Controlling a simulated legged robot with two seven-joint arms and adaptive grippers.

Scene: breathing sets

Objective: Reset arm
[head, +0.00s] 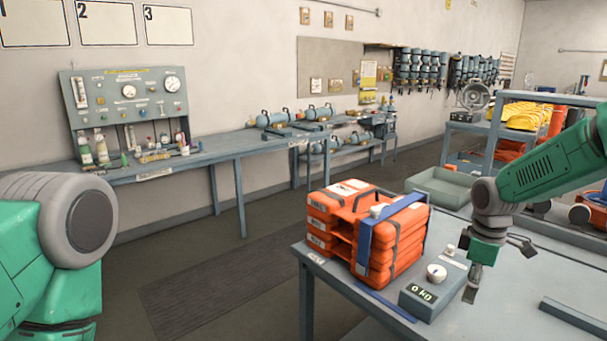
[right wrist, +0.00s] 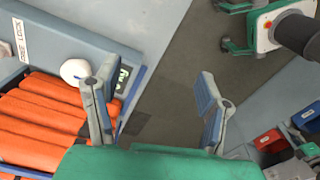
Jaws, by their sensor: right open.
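My right arm comes in from the right in the head view. Its right gripper (head: 500,268) hangs over the near grey table (head: 480,318), just right of a small grey scale box (head: 420,306) reading "0 kg". The gripper's two fingers are spread apart with nothing between them. The right wrist view also shows these open fingers (right wrist: 153,105), with dark floor beyond the gap. Part of my left arm shows at the left edge of the head view, but its gripper is out of the picture.
Orange cases (head: 400,255) are stacked on the near table, beside the scale box, with a blue strap over them. A long bench (head: 225,155) with a gauge panel (head: 125,95) runs along the wall. A green tray (head: 445,187) lies behind the table.

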